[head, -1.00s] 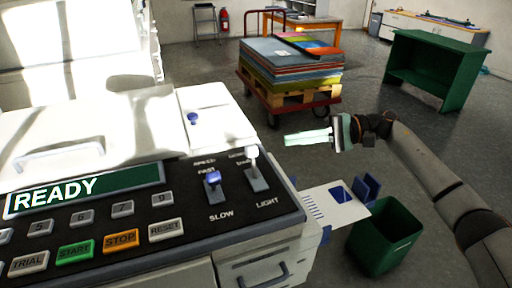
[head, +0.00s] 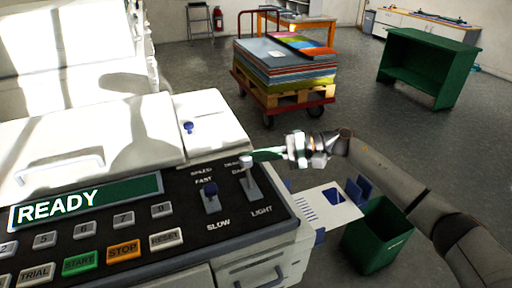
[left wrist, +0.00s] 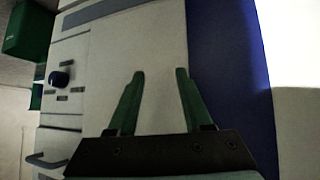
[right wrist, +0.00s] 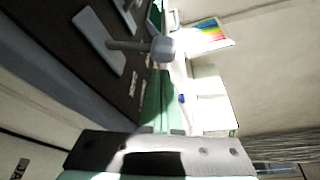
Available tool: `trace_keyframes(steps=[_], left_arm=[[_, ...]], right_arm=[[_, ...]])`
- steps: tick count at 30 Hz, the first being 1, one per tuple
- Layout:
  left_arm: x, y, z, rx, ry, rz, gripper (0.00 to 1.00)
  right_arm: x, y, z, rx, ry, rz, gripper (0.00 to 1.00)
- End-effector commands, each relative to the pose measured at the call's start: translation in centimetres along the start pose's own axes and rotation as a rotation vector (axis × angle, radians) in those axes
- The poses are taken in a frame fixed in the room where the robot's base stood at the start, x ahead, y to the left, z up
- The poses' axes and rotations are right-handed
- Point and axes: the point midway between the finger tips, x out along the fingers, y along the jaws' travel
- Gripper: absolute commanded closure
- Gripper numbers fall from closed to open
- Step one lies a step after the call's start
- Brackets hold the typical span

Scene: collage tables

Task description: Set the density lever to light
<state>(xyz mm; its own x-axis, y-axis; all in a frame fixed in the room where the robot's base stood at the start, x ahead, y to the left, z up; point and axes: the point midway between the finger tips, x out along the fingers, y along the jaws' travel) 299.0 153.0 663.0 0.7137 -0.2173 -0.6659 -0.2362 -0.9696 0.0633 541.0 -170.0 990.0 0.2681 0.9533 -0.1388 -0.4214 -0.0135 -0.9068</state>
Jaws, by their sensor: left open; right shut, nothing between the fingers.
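The density lever's whitish knob (head: 246,161) stands at the upper, DARK end of its slot plate (head: 252,187) on the dark control panel; LIGHT is printed at the lower end. My right gripper (head: 264,155) is shut and empty, its fingers reaching leftward just behind the knob. In the right wrist view the knob (right wrist: 163,49) and its stem stand right at the tips of the shut green fingers (right wrist: 160,80); I cannot tell whether they touch. My left gripper (left wrist: 159,72) is open and empty over pale surfaces and a blue strip; it is outside the head view.
Buttons and a READY display (head: 85,202) lie farther left. A paper tray (head: 330,207) and green bin (head: 377,235) are at the right. A loaded cart (head: 285,75) stands behind.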

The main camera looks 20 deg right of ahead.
Motion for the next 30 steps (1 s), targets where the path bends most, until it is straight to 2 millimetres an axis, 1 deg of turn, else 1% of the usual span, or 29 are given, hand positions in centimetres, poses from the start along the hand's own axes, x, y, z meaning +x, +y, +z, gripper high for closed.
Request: trace_keyframes(steps=[3,6,19,26,30], left_arm=[[-0.3,-0.1,0.2,-0.002,-0.005,-0.004,0.5],[-0.4,-0.1,0.4,-0.003,-0.01,-0.004,0.5],[-0.4,0.0,0.7,-0.008,-0.013,-0.003,0.5],[0.7,0.2,1.7,-0.009,-0.017,0.004,0.5],[0.8,0.6,1.2,-0.007,-0.013,0.012,0.5]], right_arm=[[-0.3,-0.1,0.9,0.0,0.0,0.002,1.0],[-0.4,0.0,1.2,0.0,0.0,0.001,1.0],[-0.4,0.1,1.2,-0.002,-0.001,-0.001,1.0],[-0.4,0.3,1.1,-0.032,-0.001,-0.011,1.0],[-0.4,-0.1,1.2,-0.046,-0.002,-0.016,1.0]])
